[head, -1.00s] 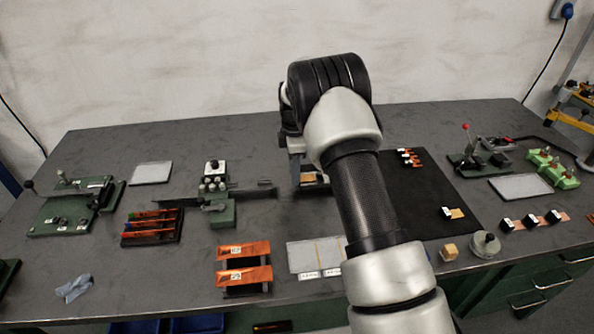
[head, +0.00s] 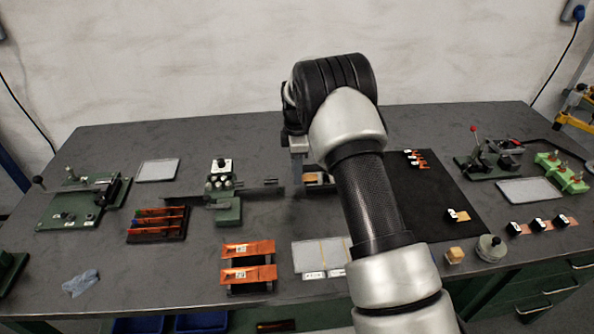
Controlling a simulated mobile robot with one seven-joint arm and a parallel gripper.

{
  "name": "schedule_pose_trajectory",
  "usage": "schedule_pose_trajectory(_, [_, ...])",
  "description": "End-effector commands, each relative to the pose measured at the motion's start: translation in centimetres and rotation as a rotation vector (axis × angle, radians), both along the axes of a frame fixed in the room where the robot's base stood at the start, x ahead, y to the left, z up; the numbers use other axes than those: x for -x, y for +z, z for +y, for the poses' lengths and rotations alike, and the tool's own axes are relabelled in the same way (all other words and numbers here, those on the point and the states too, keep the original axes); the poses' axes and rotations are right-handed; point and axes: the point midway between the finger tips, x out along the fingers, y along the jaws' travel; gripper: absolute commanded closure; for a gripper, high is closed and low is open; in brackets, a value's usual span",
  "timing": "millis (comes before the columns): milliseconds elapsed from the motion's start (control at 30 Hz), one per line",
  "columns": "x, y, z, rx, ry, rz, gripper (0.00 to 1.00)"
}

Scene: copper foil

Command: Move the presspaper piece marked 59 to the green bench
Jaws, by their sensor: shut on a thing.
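My gripper (head: 305,182) is low over the table, just left of the black mat, and largely hidden behind my own arm. It is shut on a small tan piece (head: 313,179), of which only a part shows; no mark on it can be read. Another small tan piece with a white label (head: 458,215) lies on the black mat to the right. Its number is too small to read. Green fixtures stand at the left (head: 58,213), in the centre (head: 228,212) and at the right (head: 575,184); I cannot tell which is the green bench.
The black mat (head: 425,190) is mostly clear.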

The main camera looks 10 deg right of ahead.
Motion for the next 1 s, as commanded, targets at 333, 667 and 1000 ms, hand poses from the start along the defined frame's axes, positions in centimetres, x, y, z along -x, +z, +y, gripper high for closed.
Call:
schedule_pose_trajectory(333, [0.0, 2.3, 0.0, 0.000, 0.000, -0.001, 0.92])
schedule_pose_trajectory(667, [-0.1, 4.3, 0.0, 0.000, -0.001, -0.002, 0.92])
schedule_pose_trajectory(1000, [0.0, 6.3, 0.0, 0.000, 0.000, 0.000, 0.92])
